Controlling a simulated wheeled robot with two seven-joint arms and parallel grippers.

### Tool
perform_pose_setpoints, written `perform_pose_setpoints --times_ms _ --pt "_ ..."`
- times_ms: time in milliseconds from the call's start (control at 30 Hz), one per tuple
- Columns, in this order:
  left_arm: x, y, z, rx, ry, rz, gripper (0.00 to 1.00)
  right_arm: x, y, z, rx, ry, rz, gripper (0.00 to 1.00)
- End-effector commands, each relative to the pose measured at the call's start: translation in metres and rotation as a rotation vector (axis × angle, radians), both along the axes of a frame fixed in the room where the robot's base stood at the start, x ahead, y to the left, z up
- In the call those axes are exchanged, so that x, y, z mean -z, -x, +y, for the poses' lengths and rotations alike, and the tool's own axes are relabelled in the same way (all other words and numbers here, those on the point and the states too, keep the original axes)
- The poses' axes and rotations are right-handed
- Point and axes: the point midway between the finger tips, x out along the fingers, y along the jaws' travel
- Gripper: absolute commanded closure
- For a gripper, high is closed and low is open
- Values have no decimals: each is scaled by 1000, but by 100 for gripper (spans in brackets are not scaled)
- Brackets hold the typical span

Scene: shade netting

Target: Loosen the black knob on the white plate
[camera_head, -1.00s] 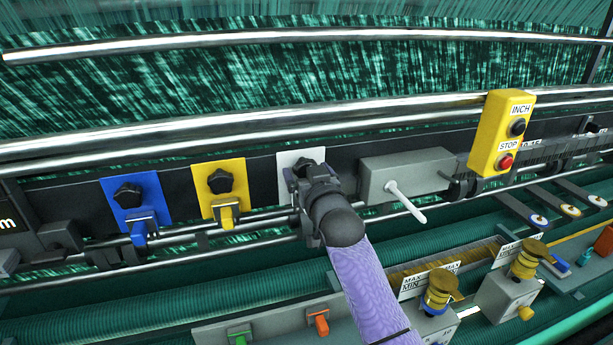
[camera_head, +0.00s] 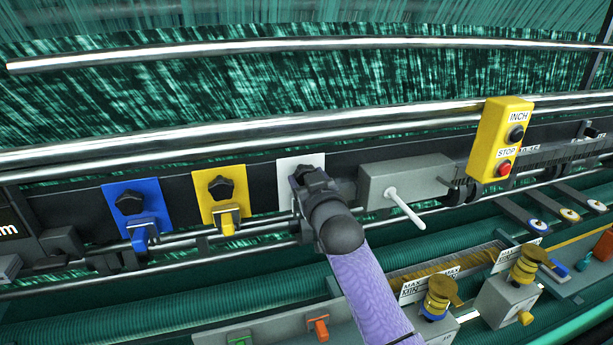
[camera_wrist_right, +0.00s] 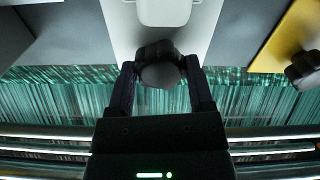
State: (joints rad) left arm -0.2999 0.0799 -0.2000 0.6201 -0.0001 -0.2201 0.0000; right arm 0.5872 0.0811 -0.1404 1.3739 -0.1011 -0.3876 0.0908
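The white plate (camera_head: 286,167) stands on the dark rail in the middle of the head view. Its black knob (camera_wrist_right: 160,66) shows in the right wrist view. In the head view, my right gripper (camera_head: 304,181) covers most of the knob and the plate's lower part. In the wrist view, the two fingers lie on either side of the knob, with their tips against its sides and no clear gap. The plate (camera_wrist_right: 205,25) also shows behind the knob there, with a pale block (camera_wrist_right: 164,11) on it. My left gripper is not in view.
Left of the white plate are a yellow plate (camera_head: 207,180) and a blue plate (camera_head: 151,190), each with a black knob. On the right are a grey box (camera_head: 378,180) with a white lever (camera_head: 405,208) and a yellow INCH/STOP box (camera_head: 490,140). Chrome bars run above.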

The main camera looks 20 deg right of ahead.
Motion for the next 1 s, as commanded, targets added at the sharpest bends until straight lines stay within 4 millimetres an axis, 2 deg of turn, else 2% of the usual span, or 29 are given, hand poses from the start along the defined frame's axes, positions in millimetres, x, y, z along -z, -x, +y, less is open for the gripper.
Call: perform_pose_setpoints --times_ms 33,100,133,400,633,800,1000 --pt "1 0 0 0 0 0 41 1 0 0 0 -3 0 21" --pt "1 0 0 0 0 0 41 1 0 0 0 -4 0 6" --pt "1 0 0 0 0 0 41 1 0 0 0 -4 0 4" --pt "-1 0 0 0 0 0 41 0 2 0 0 -5 0 4" --pt "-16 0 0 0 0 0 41 -2 26 -1 0 -5 1 4" --pt "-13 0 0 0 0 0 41 1 44 -2 0 -5 0 4" --pt "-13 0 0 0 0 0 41 1 50 -2 0 -5 0 4"
